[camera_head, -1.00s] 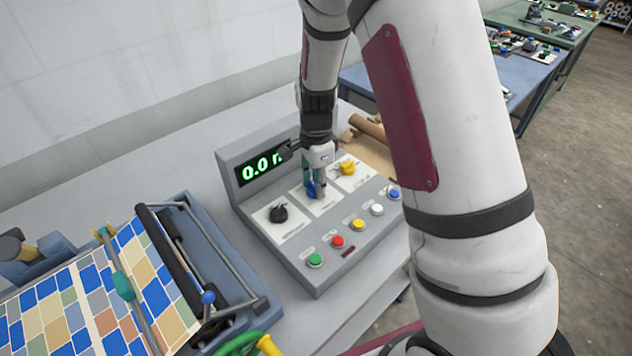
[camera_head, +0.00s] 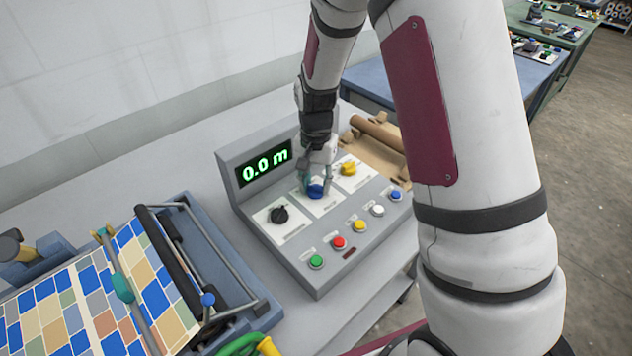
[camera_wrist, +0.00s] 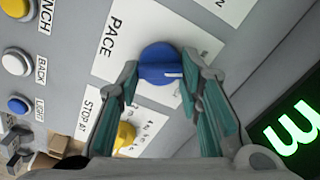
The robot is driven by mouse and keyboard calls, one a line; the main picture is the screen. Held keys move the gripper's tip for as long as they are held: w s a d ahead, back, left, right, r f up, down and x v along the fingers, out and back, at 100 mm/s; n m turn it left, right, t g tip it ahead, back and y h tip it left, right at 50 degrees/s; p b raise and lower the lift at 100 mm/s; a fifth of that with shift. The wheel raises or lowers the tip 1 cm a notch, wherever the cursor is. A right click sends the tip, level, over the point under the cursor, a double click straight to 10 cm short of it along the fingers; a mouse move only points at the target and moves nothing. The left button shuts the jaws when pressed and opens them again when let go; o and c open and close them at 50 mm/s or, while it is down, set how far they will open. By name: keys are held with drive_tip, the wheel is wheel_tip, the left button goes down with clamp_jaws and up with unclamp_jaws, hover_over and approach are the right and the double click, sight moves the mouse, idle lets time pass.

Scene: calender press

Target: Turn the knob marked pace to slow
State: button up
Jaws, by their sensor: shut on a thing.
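The blue knob (camera_head: 316,191) sits on the middle white plate of the grey control panel. The wrist view shows the same knob (camera_wrist: 158,62) beside the printed word PACE, with a short white mark on its face. The small print around the plate is too partial to read. My gripper (camera_head: 315,183) comes down over this knob. In the wrist view its two teal-padded fingers (camera_wrist: 160,78) are shut on the knob, one on each side.
A black knob (camera_head: 278,214) and a yellow knob (camera_head: 348,168) flank it. Several coloured buttons line the panel's front, including a red one (camera_head: 338,242). A display (camera_head: 264,164) reads 0.0 m. A blue-framed press (camera_head: 215,250) with patterned sheet stands left.

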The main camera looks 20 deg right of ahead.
drive_tip(key=shift+n, duration=0.4)
drive_tip(key=o, duration=1.2)
drive_tip(key=shift+r, duration=6)
